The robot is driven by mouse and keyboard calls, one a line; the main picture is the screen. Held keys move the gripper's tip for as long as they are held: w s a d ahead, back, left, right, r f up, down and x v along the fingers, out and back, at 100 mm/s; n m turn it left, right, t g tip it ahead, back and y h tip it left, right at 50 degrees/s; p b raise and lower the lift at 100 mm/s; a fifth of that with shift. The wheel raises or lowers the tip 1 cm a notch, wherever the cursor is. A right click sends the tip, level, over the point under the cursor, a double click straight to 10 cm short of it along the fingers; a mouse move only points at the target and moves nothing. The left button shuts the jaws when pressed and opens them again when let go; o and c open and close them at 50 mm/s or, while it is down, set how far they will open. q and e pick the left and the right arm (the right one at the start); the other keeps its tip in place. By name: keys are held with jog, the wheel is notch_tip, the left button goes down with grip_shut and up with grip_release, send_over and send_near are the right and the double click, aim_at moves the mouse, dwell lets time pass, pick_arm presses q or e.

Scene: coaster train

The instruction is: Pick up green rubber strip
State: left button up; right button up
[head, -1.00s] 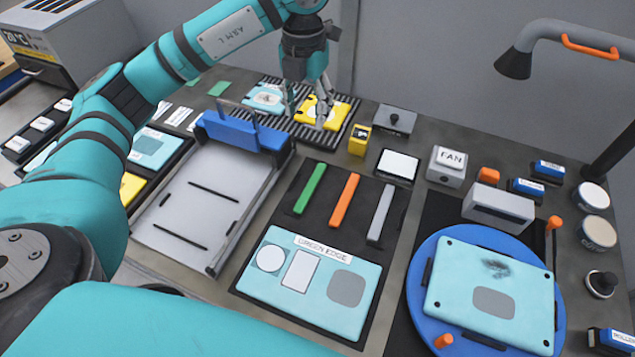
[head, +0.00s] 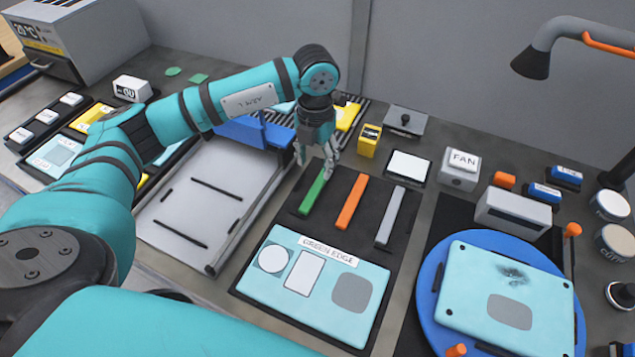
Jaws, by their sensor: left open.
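The green rubber strip (head: 313,193) lies on a dark mat at the left of a row of three strips. An orange strip (head: 351,202) and a grey strip (head: 390,216) lie to its right. My left gripper (head: 314,168) is open and points down at the far end of the green strip. Its fingers overlap that end in the picture; I cannot tell whether they touch it. My right gripper is not in view.
A teal panel labelled "GREEN EDGE" (head: 335,303) lies in front of the strips. A white tray with a blue bar (head: 215,187) stands to the left. A blue turntable (head: 432,318) carries another teal panel (head: 505,300) at right. A yellow block (head: 368,141) stands behind the strips.

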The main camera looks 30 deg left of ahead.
aim_at(317, 187)
pick_arm(q)
notch_tip(317, 187, down, 3)
jog(key=shift+r, duration=0.2)
notch_tip(317, 187, down, 4)
jog(key=p, duration=0.2)
jog(key=shift+s+d+f+p, duration=0.1)
jog(key=shift+d+p, duration=0.05)
jog(key=shift+p, duration=0.15)
jog(key=shift+f, duration=0.55)
grip_shut()
